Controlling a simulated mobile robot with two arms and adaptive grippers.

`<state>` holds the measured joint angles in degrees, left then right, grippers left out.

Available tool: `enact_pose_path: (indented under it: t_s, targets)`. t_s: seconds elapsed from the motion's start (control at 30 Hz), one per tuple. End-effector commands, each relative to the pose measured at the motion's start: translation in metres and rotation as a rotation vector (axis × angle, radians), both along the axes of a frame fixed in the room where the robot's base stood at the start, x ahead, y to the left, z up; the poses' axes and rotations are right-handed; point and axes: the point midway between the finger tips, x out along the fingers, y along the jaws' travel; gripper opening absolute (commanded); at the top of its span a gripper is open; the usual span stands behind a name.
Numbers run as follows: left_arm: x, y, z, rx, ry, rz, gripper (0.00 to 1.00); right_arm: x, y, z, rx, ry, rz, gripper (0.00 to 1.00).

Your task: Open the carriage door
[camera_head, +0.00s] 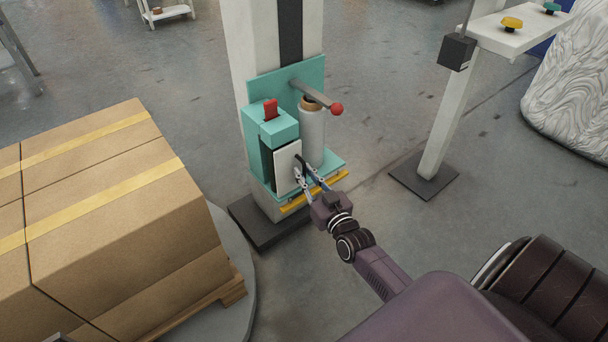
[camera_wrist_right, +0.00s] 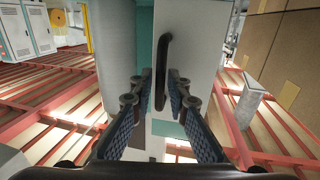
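The carriage is teal, on a pale mast. Its door is a white panel (camera_head: 286,160) on the carriage front, upright and seemingly closed. A black bar handle (camera_head: 300,163) stands on the door; it also shows in the right wrist view (camera_wrist_right: 163,55). My right gripper (camera_head: 307,178) is at the door front, by the handle. In the right wrist view its two fingers (camera_wrist_right: 160,88) are apart, one on each side of the handle's end, with small gaps visible.
A red-knobbed lever (camera_head: 336,109) and a film roll (camera_head: 311,130) are beside the door. A yellow bar (camera_head: 314,191) runs along the carriage's lower edge. Stacked cardboard boxes (camera_head: 120,230) stand at left. A control stand (camera_head: 440,130) is at right, with open floor between.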

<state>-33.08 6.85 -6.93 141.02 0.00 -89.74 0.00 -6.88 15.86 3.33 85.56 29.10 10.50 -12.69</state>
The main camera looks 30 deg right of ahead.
Motion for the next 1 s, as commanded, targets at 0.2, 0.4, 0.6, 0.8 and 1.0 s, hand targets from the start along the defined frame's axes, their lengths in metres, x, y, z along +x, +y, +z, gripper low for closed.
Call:
enact_pose_path:
  t_s: [0.2,0.4,0.6,0.8,1.0]
  targets:
    - [-0.0015,0.0004,0.0043,0.0,-0.003,0.0,0.4,0.0071,-0.0008,-0.0003,0.0,0.001,0.0,0.15]
    - [-0.0014,0.0004,0.0044,0.0,-0.003,0.0,0.4,0.0069,-0.0007,-0.0002,0.0,0.001,0.0,0.12]
    - [-0.0014,0.0004,0.0044,0.0,-0.003,0.0,0.4,0.0068,-0.0007,-0.0002,0.0,0.001,0.0,0.0]
    - [-0.0014,0.0004,0.0043,0.0,-0.003,0.0,0.4,0.0067,-0.0007,-0.0003,0.0,0.001,0.0,0.0]
    - [-0.0012,0.0003,0.0051,0.0,-0.004,0.0,0.4,0.0064,-0.0005,0.0,0.001,0.001,-0.003,0.0]
